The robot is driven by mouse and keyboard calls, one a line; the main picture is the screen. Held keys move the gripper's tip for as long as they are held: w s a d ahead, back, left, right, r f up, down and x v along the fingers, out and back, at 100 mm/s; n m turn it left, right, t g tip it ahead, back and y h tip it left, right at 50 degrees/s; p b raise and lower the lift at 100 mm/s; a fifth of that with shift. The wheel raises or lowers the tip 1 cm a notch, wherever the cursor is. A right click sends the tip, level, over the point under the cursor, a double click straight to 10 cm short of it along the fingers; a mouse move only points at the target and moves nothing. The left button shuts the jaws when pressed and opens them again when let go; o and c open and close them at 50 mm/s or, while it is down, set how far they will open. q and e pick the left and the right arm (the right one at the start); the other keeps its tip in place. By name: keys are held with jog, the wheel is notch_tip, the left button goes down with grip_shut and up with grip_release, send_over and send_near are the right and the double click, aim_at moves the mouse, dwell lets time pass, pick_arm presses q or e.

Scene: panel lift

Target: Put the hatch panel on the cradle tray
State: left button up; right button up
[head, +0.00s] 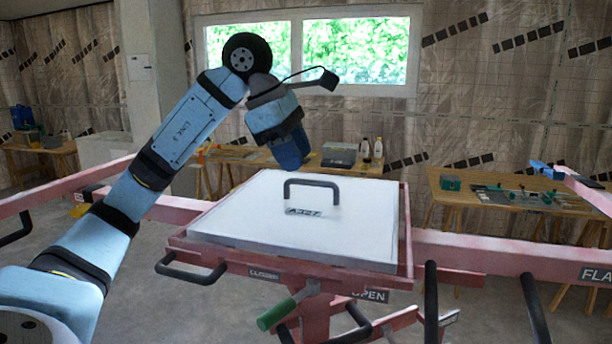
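The white hatch panel (250,215) has a dark handle (312,185) and a label on its top face. It lies face up on the red cradle tray (405,232), inside the tray's raised rim as far as I can see. My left gripper (293,152) is above the panel's far edge, pointing down, apart from the handle and the panel. Its fingers blend into one dark blue shape, so its opening is unclear. My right gripper does not show.
Pink-red beams (500,252) run left and right of the tray. Black handles (190,272) and a green-gripped lever (275,313) stick out at the tray's front. Wooden tables with tools (500,195) and bottles stand behind. Air above the panel's right half is clear.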

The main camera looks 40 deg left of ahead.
pick_arm(q)
jog(key=v, duration=0.6)
jog(key=shift+f, duration=0.1)
dwell(0.4)
